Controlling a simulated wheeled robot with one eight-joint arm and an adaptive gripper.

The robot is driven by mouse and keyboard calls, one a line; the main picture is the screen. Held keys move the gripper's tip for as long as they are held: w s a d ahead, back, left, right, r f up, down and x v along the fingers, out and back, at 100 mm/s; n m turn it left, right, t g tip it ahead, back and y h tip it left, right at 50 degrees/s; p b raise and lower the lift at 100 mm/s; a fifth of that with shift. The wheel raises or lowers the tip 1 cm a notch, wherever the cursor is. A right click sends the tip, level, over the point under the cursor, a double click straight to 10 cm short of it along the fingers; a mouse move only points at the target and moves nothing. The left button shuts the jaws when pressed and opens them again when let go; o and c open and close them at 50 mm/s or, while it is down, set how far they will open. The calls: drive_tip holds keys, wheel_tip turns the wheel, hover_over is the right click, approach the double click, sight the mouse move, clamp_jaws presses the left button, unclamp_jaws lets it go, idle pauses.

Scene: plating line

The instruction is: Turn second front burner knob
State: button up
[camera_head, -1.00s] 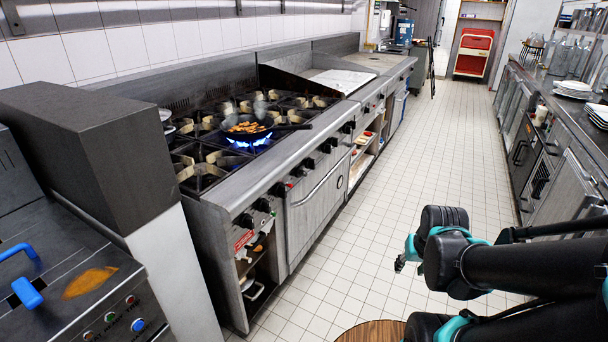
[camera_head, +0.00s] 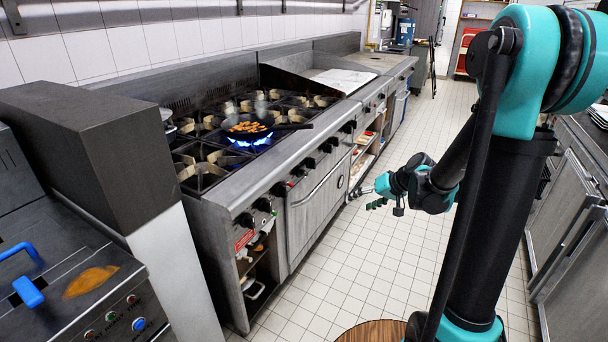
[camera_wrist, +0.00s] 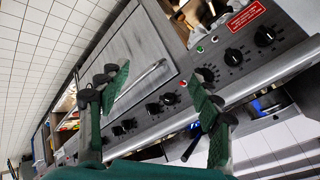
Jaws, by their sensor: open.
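The stove (camera_head: 222,200) has a row of black knobs along its front panel. The leftmost knob (camera_head: 244,220) and the second knob from the left (camera_head: 262,204) sit above an open lower shelf; several more run to the right. The knobs also show in the wrist view, including one near the red label (camera_wrist: 265,36) and its neighbour (camera_wrist: 233,56). Which way the task counts the knobs, I cannot tell. My gripper (camera_head: 368,194) is open and empty in the aisle, apart from the stove front. In the wrist view its green fingers (camera_wrist: 158,85) are spread, with oven door and panel beyond.
A black pan (camera_head: 247,130) with food stands over a lit blue flame (camera_head: 250,142). The oven door handle (camera_head: 320,183) sticks out below the knobs. A fryer-like unit (camera_head: 85,290) stands at left. A counter is at right. The tiled floor (camera_head: 300,285) is clear.

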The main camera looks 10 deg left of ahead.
drive_tip(key=w+a+f+n+y, duration=0.1)
drive_tip(key=w+a+y, duration=0.2)
drive_tip(key=w, duration=0.4)
drive_tip(key=w+a+f+n+y, duration=0.1)
drive_tip(key=w+a+f+y, duration=0.15)
drive_tip(key=w, duration=0.55)
drive_tip(key=t+y, duration=0.2)
drive_tip(key=y, duration=0.2)
approach(306, 173)
drive_tip(key=shift+n, duration=0.4)
drive_tip(key=x, duration=1.1)
drive_tip(key=shift+w+a+f, duration=0.1)
drive_tip(key=shift+w+f, duration=0.1)
drive_tip(key=shift+c, duration=0.2)
drive_tip(key=c, duration=1)
drive_tip(key=shift+c, duration=0.2)
